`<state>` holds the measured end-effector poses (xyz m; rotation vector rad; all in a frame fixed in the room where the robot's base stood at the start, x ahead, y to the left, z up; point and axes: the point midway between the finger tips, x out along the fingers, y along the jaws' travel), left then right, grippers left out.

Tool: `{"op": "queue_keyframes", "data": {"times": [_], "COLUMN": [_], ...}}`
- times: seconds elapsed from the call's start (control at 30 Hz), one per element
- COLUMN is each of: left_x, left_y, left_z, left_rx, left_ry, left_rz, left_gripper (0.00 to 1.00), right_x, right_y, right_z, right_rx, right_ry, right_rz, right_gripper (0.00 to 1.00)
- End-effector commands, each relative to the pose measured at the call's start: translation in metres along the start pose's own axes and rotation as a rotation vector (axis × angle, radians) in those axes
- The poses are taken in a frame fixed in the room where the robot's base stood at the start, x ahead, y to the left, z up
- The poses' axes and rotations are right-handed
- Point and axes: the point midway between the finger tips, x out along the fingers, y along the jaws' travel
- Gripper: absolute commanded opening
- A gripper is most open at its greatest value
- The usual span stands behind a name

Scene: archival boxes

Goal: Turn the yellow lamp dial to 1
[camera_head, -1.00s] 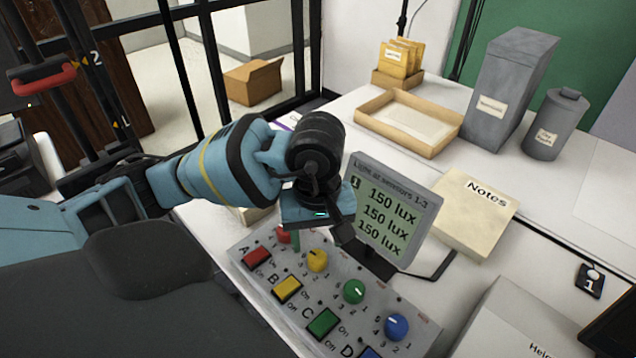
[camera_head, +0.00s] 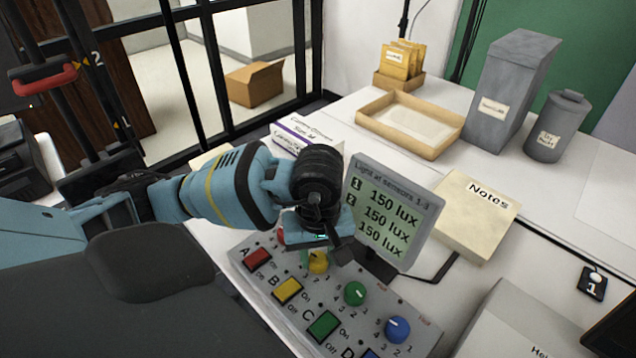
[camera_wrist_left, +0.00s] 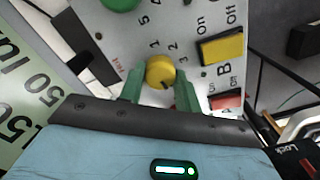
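The yellow lamp dial (camera_head: 318,263) is on the sloped grey control panel (camera_head: 412,313), beside the red and yellow buttons. In the left wrist view the yellow dial (camera_wrist_left: 160,70) shows with the numbers 1, 2 and 3 printed near it. A small dark mark shows on its lower edge; I cannot tell which number it indicates. My left gripper (camera_head: 310,258) is over the dial and partly covers it. In the left wrist view its green fingertips (camera_wrist_left: 160,88) are apart, one on each side of the dial; contact is unclear. My right gripper is not in view.
A green dial (camera_head: 355,293) and a blue dial (camera_head: 397,328) sit farther along the panel. A display (camera_head: 392,212) reading 150 lux on three lines stands close behind my gripper. The Notes pad (camera_head: 474,217) and a shallow tray (camera_head: 378,128) lie beyond.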

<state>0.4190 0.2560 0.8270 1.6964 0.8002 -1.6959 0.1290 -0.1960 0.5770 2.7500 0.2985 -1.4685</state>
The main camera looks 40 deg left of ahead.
Motion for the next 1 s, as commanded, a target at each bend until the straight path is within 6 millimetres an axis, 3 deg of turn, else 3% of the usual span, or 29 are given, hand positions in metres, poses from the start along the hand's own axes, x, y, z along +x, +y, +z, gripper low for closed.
{"op": "queue_keyframes", "data": {"times": [0.47,1.0], "left_x": [-0.0004,-0.001], "left_y": [0.0,0.0002], "left_z": [-0.0002,-0.0001], "left_rx": [-0.094,-0.564], "left_ry": [0.0,0.0], "left_rz": [0.0,0.001], "left_gripper": [0.1,0.1], "right_x": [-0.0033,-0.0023], "right_y": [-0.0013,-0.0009], "right_z": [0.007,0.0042], "right_rx": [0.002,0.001], "right_ry": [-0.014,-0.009], "right_rz": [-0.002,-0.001], "right_gripper": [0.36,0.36]}}
